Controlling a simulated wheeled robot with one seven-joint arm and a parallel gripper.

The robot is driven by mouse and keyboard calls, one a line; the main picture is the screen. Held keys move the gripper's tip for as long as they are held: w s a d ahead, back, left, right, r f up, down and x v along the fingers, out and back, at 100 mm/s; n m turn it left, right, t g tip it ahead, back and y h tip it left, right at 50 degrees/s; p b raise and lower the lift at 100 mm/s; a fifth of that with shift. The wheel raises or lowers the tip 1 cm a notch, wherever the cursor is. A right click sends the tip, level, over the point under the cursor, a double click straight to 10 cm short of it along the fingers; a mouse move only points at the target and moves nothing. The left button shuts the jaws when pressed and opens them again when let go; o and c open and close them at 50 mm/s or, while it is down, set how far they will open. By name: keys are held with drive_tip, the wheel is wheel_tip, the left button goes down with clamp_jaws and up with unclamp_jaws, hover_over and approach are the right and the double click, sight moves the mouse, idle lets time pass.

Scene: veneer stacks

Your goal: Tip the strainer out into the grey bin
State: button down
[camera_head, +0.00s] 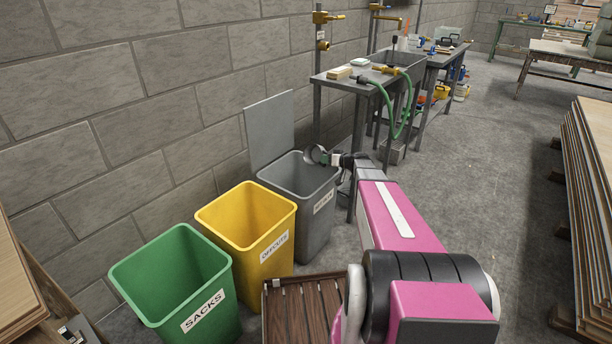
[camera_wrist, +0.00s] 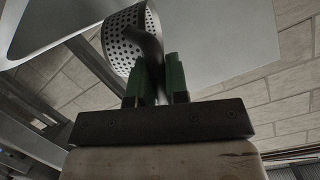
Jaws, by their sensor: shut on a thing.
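The grey bin (camera_head: 318,232) stands against the wall at the end of a row of bins, with its grey lid (camera_head: 268,128) raised behind it. My gripper (camera_head: 343,159) is over the bin's right rear rim. It is shut on the strainer's dark handle, which shows between the two green fingers (camera_wrist: 156,78) in the wrist view. The strainer (camera_head: 317,154) is a small round metal cup, held above the bin's opening. Its perforated wall (camera_wrist: 124,42) shows in the wrist view and looks tilted. I cannot see whether anything is inside it.
A yellow bin (camera_head: 262,262) labelled OFFCUTS and a green bin (camera_head: 195,285) labelled SACKS stand to the left. A metal sink bench (camera_head: 345,84) with a green hose (camera_head: 384,108) is behind. Veneer stacks (camera_head: 590,170) stand on the right, with clear floor between.

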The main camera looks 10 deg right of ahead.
drive_tip(key=w+d+m+g+y+b, duration=0.1)
drive_tip(key=w+d+m+y, duration=0.2)
drive_tip(key=w+d+m, duration=0.5)
drive_tip(key=shift+w+m+g+y+b, duration=0.25)
drive_tip(key=shift+m+g+y+b, duration=0.05)
drive_tip(key=shift+m, duration=1.1)
drive_tip(key=shift+s+r, duration=0.1)
drive_tip(key=shift+r, duration=0.05)
